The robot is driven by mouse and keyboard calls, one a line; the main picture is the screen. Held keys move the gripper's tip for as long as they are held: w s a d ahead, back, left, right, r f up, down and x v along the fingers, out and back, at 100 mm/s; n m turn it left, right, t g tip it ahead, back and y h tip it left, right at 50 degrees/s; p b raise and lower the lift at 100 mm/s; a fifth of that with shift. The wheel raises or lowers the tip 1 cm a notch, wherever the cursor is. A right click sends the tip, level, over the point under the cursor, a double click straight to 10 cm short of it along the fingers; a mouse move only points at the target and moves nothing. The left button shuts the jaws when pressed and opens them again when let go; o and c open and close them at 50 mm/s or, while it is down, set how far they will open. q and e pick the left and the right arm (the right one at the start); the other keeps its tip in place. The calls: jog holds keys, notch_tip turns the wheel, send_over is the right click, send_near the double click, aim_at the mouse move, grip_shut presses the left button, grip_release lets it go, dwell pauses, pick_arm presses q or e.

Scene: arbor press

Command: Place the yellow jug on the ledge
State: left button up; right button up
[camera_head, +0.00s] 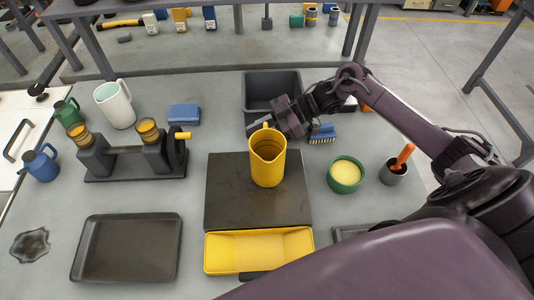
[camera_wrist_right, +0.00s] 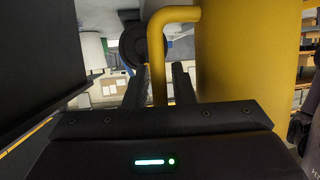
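The yellow jug (camera_head: 267,158) is upright over the dark square slab (camera_head: 225,205) in the middle of the table. I cannot tell whether its base touches the slab or hangs just above it. My right gripper (camera_head: 267,131) reaches in from the right behind the jug, at its handle. In the right wrist view the fingers (camera_wrist_right: 158,85) are close together on both sides of the jug's handle (camera_wrist_right: 158,50), with the jug's body (camera_wrist_right: 245,55) to the right. They look shut on it. Which surface is the ledge is not clear. My left gripper is not in view.
A black bin (camera_head: 271,84) stands behind the slab and a yellow tray (camera_head: 259,251) in front. A green bowl (camera_head: 345,175) and a grey cup with an orange tool (camera_head: 395,171) are at right. A dark fixture (camera_head: 130,160), white pitcher (camera_head: 115,104) and dark tray (camera_head: 126,248) are at left.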

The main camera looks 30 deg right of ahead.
grip_shut()
jog(key=shift+r, duration=0.1)
